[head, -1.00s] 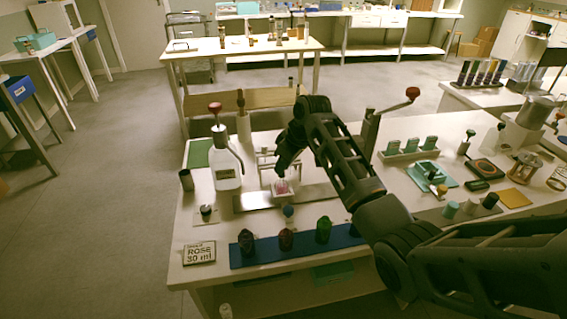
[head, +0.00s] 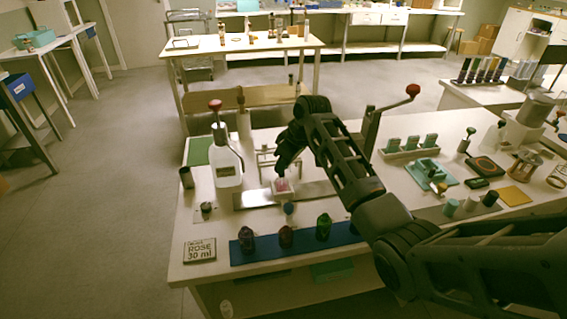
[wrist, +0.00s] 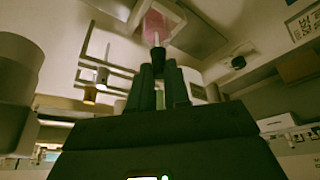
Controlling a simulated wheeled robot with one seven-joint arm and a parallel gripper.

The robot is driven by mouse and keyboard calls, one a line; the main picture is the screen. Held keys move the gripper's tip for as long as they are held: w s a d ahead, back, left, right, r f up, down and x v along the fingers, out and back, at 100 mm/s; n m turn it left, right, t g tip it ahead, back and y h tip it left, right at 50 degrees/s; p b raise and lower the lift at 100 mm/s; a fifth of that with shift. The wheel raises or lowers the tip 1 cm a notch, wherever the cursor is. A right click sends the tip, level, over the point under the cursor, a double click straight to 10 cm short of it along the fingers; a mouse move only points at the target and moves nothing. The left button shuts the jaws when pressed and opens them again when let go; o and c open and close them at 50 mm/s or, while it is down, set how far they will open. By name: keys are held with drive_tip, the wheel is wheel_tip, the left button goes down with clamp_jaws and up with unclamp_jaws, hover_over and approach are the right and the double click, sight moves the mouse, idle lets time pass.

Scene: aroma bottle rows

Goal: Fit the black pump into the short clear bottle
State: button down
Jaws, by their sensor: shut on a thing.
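My gripper (head: 283,168) points down over the front bench, just above a short clear bottle with pink contents (head: 282,186) standing in a pale square holder. In the wrist view the gripper's fingers (wrist: 158,76) are shut on a small dark piece, the black pump (wrist: 158,55). A thin pale tube (wrist: 157,40) sticks out of it toward the pink bottle (wrist: 153,24). The tube's tip overlaps the pink area in the picture; I cannot tell whether it is inside the bottle mouth. Most of the pump is hidden by the fingers.
A tall white bottle with a red-topped pump (head: 227,165) stands left of the gripper. A blue mat (head: 262,250) with several coloured bottles lies in front, beside a ROSE 30 ml sign (head: 199,251). A small wire stand (head: 265,160) is close behind the gripper.

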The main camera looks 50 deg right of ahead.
drive_tip(key=shift+f, duration=0.4)
idle(1.2)
drive_tip(key=c, duration=0.6)
unclamp_jaws()
drive_tip(key=shift+r+p, duration=1.35)
drive_tip(key=shift+p, duration=0.15)
drive_tip(key=shift+r, duration=2.15)
